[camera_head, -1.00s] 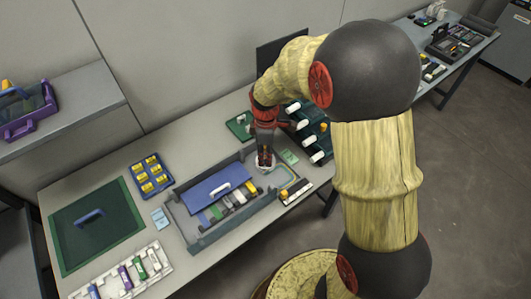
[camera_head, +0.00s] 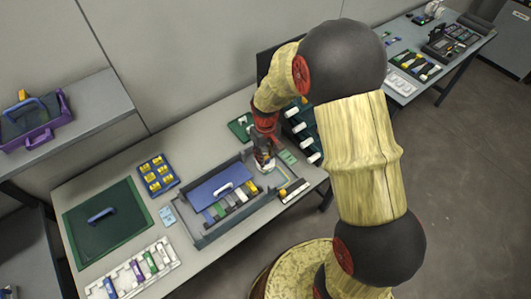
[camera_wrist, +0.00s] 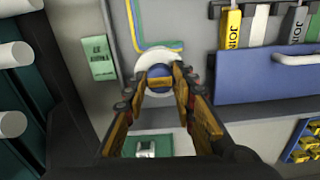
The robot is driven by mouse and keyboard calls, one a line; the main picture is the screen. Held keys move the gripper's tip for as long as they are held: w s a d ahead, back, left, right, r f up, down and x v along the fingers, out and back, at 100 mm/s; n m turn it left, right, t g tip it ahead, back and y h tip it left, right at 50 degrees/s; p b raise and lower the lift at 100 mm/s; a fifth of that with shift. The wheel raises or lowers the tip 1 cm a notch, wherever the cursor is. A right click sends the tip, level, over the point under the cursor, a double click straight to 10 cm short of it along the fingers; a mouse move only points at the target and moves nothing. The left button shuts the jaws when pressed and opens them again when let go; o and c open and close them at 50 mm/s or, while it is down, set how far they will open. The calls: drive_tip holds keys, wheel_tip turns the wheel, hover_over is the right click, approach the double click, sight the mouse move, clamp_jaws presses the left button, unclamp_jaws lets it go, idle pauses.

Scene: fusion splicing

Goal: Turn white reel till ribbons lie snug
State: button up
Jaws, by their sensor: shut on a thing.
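The white reel (camera_wrist: 143,60) has a blue centre (camera_wrist: 158,72) and sits in the wrist view between my fingertips. My gripper (camera_wrist: 161,80) is shut on the reel's middle; the fingers hide part of its near side. A blue and a yellow ribbon (camera_wrist: 134,22) run along the grey surface and bend at the reel's far edge. I cannot tell whether they lie tight on it. In the head view my gripper (camera_head: 264,163) stands at the right end of the grey tray (camera_head: 205,236) and hides most of the reel.
A blue panel with a white handle (camera_head: 218,185) and several marked blocks lie left of my gripper. A dark green rack with white rods (camera_head: 301,135) stands close on the right. A small green card (camera_wrist: 98,57) lies beside the reel.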

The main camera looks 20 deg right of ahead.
drive_tip(key=m+p, duration=0.2)
drive_tip(key=m, duration=0.3)
drive_tip(key=shift+m+p, duration=0.85)
drive_tip(key=shift+m, duration=1.55)
drive_tip(key=o, duration=1.2)
drive_tip(key=shift+c, duration=0.2)
wheel_tip(320, 180, up, 12)
